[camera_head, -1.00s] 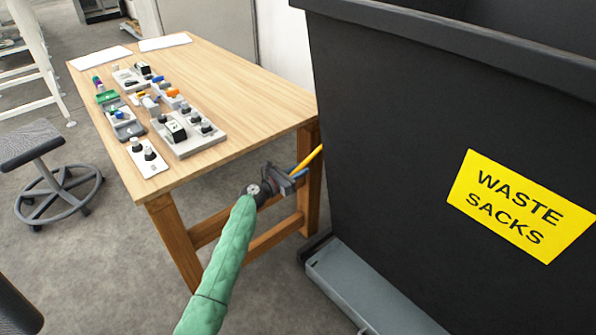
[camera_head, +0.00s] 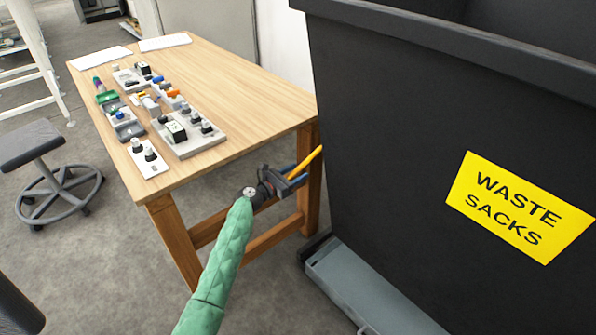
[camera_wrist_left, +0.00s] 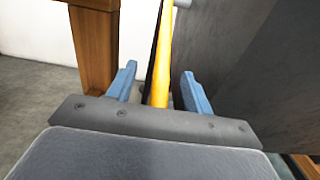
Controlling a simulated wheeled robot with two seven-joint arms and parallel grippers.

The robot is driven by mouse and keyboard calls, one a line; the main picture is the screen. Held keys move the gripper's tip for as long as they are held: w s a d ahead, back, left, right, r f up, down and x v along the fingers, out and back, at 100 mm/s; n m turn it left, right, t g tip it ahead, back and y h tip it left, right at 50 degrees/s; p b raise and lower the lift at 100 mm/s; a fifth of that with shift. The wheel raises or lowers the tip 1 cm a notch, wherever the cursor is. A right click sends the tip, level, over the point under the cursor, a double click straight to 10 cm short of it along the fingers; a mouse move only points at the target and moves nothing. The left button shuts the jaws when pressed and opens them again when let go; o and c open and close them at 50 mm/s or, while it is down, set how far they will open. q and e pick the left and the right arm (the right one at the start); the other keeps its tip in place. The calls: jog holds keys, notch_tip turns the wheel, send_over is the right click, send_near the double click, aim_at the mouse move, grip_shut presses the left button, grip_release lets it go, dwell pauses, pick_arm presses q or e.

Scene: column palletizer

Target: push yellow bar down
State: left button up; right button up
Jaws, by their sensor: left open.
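The yellow bar (camera_head: 306,162) shows as a short slanted length between the table and the black bin. My left gripper (camera_head: 297,174) is at its lower visible end, below the table top. In the left wrist view the yellow bar (camera_wrist_left: 162,55) runs between the two blue fingers of my left gripper (camera_wrist_left: 161,88). The fingers are apart, with a gap on each side of the bar. I cannot tell whether the bar touches the gripper body. My right gripper is not in view.
The black bin (camera_head: 400,150) with a yellow waste sacks label (camera_head: 520,207) stands close on the right. The wooden table (camera_head: 240,85) with several small devices is on the left. A grey stool (camera_head: 45,165) stands at the far left.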

pick_arm(q)
jog(key=p+v, duration=0.3)
jog(key=v, duration=0.8)
jog(key=shift+s+a+p, duration=0.15)
jog(key=shift+a+p, duration=0.1)
jog(key=shift+p, duration=0.15)
